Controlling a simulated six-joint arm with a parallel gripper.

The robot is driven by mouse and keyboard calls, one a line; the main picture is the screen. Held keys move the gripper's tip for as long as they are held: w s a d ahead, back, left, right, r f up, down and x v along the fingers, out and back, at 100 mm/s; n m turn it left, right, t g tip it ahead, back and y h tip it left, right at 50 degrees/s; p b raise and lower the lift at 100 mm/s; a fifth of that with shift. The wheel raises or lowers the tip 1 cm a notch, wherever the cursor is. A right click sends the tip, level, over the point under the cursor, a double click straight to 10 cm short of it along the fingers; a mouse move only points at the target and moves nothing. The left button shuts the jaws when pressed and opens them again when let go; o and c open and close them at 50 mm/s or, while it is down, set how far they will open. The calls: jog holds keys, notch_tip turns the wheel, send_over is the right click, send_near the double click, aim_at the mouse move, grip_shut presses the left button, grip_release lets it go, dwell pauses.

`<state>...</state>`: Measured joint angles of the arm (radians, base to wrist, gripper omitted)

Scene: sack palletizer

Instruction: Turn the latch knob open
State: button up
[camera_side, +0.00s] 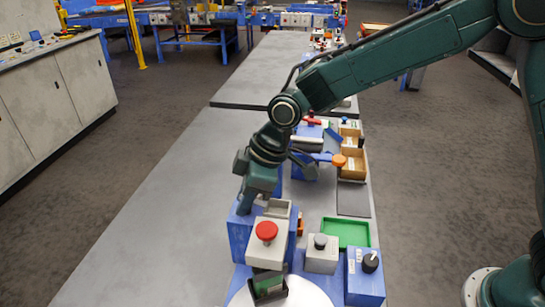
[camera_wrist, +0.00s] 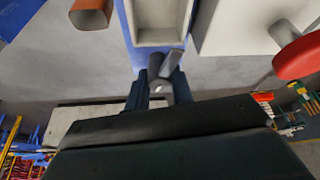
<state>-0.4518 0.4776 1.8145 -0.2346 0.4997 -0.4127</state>
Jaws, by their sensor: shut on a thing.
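The latch knob (camera_wrist: 159,68) is a grey round piece with a flat bar sticking out to the upper right in the wrist view. It sits at the edge of a blue housing (camera_wrist: 131,35), beside an open grey compartment (camera_wrist: 161,36). My gripper (camera_wrist: 158,92) is shut on the knob, with a dark finger on each side of it. In the side view my gripper (camera_side: 246,205) points down at the blue housing (camera_side: 238,232), and the knob is hidden there.
A grey box with a red button (camera_side: 266,231) stands close in front. The table (camera_side: 170,225) is clear on the left.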

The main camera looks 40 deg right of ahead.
jog(key=m+h, duration=0.1)
jog(key=m, duration=0.2)
jog(key=m+t+h, duration=0.1)
jog(key=m, duration=0.2)
jog(key=shift+t, duration=0.3)
jog(key=m+h, duration=0.1)
jog(key=m, duration=0.2)
jog(key=m+h, duration=0.1)
jog(key=m, duration=0.2)
jog(key=shift+d, duration=0.1)
jog(key=o, duration=1)
jog(key=shift+r, duration=0.1)
jog(key=v, duration=1.3)
jog(key=shift+s+r, duration=0.2)
jog(key=shift+s, duration=0.25)
